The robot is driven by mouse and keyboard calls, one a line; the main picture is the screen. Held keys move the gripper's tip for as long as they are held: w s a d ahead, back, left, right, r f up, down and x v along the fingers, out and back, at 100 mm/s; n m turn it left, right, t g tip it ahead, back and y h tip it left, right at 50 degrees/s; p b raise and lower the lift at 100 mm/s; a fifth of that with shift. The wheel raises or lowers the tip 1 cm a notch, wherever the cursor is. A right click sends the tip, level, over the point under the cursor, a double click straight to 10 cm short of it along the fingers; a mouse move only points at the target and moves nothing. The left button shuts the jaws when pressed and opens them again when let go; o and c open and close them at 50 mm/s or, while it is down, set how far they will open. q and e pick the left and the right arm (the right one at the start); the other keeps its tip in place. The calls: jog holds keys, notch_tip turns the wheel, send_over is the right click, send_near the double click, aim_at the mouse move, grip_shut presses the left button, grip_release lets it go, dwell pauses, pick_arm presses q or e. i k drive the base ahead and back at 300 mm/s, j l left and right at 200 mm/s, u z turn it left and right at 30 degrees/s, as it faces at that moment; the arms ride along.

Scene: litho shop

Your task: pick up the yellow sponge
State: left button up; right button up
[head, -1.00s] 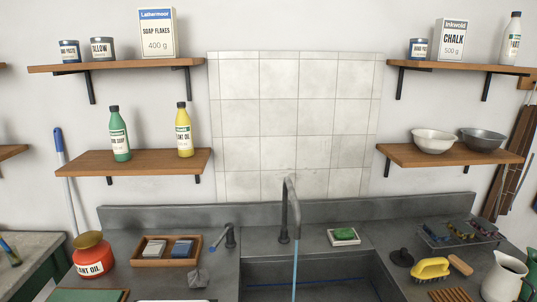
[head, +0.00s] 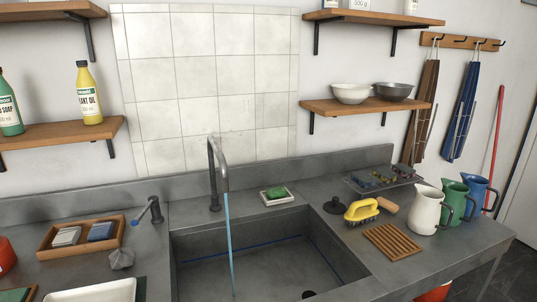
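I see no plain yellow sponge in the head view. A green block, sponge or soap (head: 278,193), lies on a white dish (head: 266,200) behind the sink. A wooden tray (head: 50,246) left of the sink holds a pale block (head: 66,236) and a blue-grey block (head: 100,232). Neither of my grippers is in view.
The sink (head: 255,265) has a tap (head: 214,165) with running water. A wooden slatted rack (head: 393,242), a white jug (head: 425,208), a green jug (head: 455,202) and a blue jug (head: 477,195) stand at the right. A crumpled grey cloth (head: 121,258) lies at left.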

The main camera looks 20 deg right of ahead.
aim_at(384, 173)
jog(key=i+l+u, duration=0.1)
jog(key=l, duration=0.55)
jog(key=l+u, duration=0.1)
jog(key=l, duration=0.5)
jog(key=i, duration=0.05)
